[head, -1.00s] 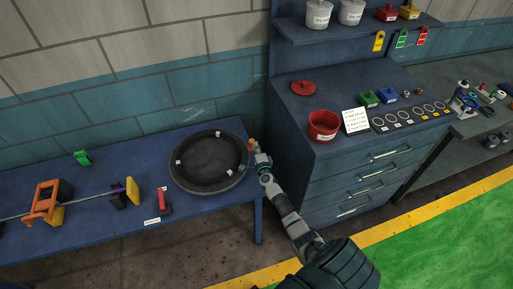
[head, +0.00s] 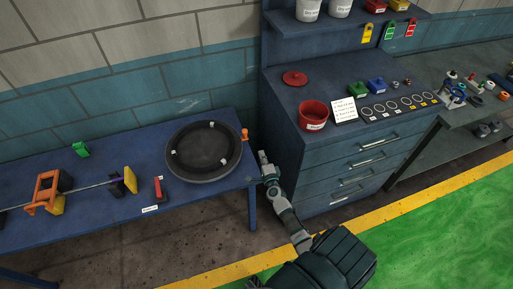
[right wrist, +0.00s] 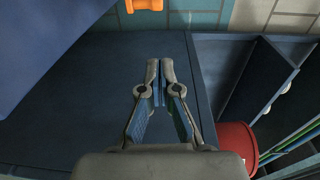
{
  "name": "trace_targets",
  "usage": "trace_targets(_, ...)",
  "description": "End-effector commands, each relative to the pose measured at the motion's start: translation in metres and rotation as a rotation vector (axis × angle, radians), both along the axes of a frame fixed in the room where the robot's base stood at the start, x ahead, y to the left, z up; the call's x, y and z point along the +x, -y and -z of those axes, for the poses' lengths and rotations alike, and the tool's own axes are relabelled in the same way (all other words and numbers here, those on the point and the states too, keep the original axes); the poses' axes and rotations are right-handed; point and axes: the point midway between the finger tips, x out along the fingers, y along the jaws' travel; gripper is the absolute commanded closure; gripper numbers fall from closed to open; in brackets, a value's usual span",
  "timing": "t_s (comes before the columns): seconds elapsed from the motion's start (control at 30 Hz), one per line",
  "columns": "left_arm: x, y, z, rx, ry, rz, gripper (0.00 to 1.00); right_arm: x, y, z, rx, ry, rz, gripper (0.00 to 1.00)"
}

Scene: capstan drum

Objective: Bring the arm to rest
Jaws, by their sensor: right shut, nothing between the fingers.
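The drum (head: 204,174) is a dark round ring with small white tags, lying on the blue bench at the middle left of the head view. A small orange knob (head: 245,134) stands at its right rim; an orange piece also shows at the top of the right wrist view (right wrist: 144,4). My right gripper (head: 262,156) is in front of the gap between bench and cabinet, apart from the knob. In the right wrist view its fingers (right wrist: 160,72) are close together with nothing between them. My left gripper is out of view.
A blue drawer cabinet (head: 340,165) stands just right of my right arm, with a red pot (head: 313,116) and a red lid (head: 294,78) on top. An orange frame (head: 45,190) and a red-handled piece (head: 158,189) sit on the bench's left part. Green floor (head: 440,220) is clear.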

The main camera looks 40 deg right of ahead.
Motion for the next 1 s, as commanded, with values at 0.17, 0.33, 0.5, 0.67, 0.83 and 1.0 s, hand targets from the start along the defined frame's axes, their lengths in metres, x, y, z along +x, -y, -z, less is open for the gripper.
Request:
trace_targets(0.17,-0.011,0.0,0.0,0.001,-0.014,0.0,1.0,-0.005,-0.001,0.0,0.0,-0.001,0.0,1.0)
trace_targets(0.33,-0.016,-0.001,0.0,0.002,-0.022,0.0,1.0,-0.005,-0.004,0.0,-0.006,-0.004,-0.009,1.0)
trace_targets(0.5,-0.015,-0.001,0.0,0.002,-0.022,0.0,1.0,-0.004,-0.061,-0.007,-0.147,-0.079,-0.221,1.0)
trace_targets(0.67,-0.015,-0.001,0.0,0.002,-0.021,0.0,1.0,-0.037,-0.179,0.001,-0.482,-0.283,-0.656,1.0)
trace_targets(0.83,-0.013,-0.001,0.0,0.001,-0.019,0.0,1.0,-0.119,-0.26,0.025,-0.851,-0.569,-1.05,1.0)
trace_targets(1.0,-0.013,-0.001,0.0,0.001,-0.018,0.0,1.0,-0.182,-0.276,0.033,-1.056,-0.784,-1.237,1.0)
